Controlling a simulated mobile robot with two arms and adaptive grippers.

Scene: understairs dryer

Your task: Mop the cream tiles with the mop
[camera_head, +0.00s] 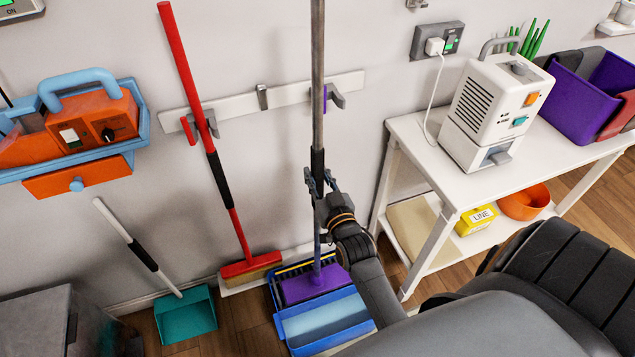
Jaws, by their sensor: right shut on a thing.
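The mop has a long grey pole (317,90) with a black grip and a purple head (312,284). It stands nearly upright, with its head low at a blue bucket or tray (342,335). I cannot tell whether the head touches the inside of it. My left gripper is not in view. I see no cream floor tiles; the visible floor is brown wood.
A red broom (245,266) leans at the wall rail (235,112), left of the mop. A teal dustpan (187,316) and grey box (45,325) stand further left. A white table (425,150) with a white machine (497,110) and purple bin (577,105) is at right.

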